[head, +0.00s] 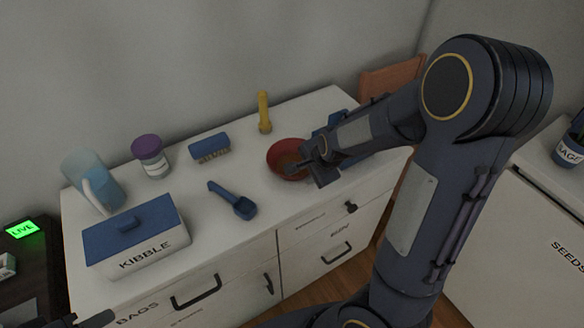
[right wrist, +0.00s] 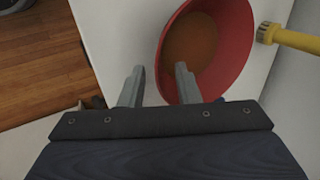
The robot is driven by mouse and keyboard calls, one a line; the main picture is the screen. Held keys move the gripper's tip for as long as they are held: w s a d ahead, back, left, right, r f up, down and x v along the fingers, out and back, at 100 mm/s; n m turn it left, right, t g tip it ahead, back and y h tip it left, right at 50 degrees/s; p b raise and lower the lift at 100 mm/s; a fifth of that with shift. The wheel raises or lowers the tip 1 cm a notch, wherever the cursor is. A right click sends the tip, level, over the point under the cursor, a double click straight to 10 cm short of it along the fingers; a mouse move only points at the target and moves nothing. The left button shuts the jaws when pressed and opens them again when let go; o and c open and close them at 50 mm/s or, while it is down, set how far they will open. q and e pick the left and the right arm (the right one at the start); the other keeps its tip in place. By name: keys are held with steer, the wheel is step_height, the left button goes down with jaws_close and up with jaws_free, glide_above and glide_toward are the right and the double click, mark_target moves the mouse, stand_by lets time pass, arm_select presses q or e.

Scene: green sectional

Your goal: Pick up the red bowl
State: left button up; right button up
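The red bowl (head: 284,149) stands at the right part of the white cabinet top, and something brown shows inside it. In the right wrist view the bowl (right wrist: 232,45) fills the upper middle. My right gripper (head: 303,164) is at the bowl's near right side. In the right wrist view my right gripper (right wrist: 159,85) has its fingers apart, one over the bowl's inside and one outside, with the rim between them. I cannot tell whether either finger touches the rim. A dark part of what looks like my left gripper (head: 92,320) shows at the bottom left corner, mostly cut off.
A yellow object (head: 264,112) stands behind the bowl. A blue scoop (head: 233,201), a blue brush (head: 209,148), a purple-lidded jar (head: 151,157), a clear blue pitcher (head: 92,180) and a kibble box (head: 137,240) are further left. The surface between scoop and bowl is clear.

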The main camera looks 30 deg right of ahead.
steer(key=x, duration=0.2)
steer(key=shift+w+d+f, duration=0.1)
steer(key=shift+f, duration=0.15)
jaws_close()
steer(key=shift+r, duration=0.1)
